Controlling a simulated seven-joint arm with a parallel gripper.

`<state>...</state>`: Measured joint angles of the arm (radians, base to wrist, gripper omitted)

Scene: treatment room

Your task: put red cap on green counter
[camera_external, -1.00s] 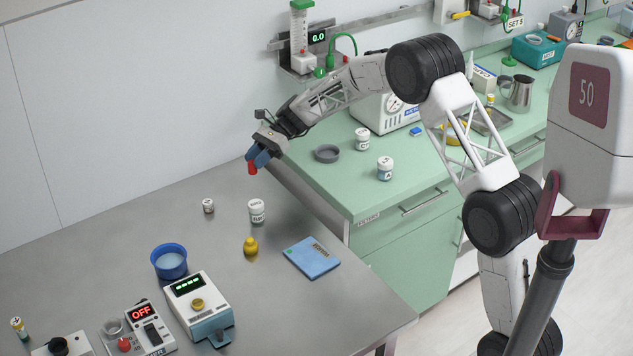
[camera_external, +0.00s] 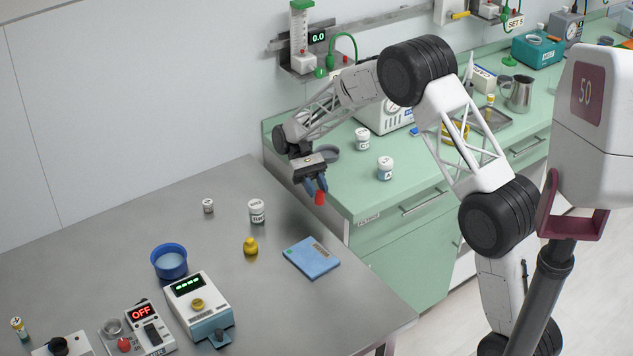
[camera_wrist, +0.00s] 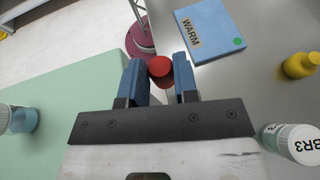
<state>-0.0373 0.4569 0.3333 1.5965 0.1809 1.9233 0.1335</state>
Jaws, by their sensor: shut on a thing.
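The red cap (camera_external: 320,198) is held between the blue fingertips of my gripper (camera_external: 316,190). In the wrist view the red cap (camera_wrist: 160,69) sits between the two fingers of my gripper (camera_wrist: 160,74), which are shut on it. The cap is in the air, near the seam where the grey table meets the green counter (camera_external: 345,190). In the wrist view the green counter (camera_wrist: 75,95) lies to the left of the fingers and the grey table to the right.
On the counter's near part stand white jars (camera_external: 385,169) and a grey dish (camera_external: 327,153); bare green surface lies around them. The grey table (camera_external: 225,245) holds a blue booklet (camera_external: 311,257), a yellow bottle (camera_external: 251,246), a white jar (camera_external: 257,211) and a blue bowl (camera_external: 169,261).

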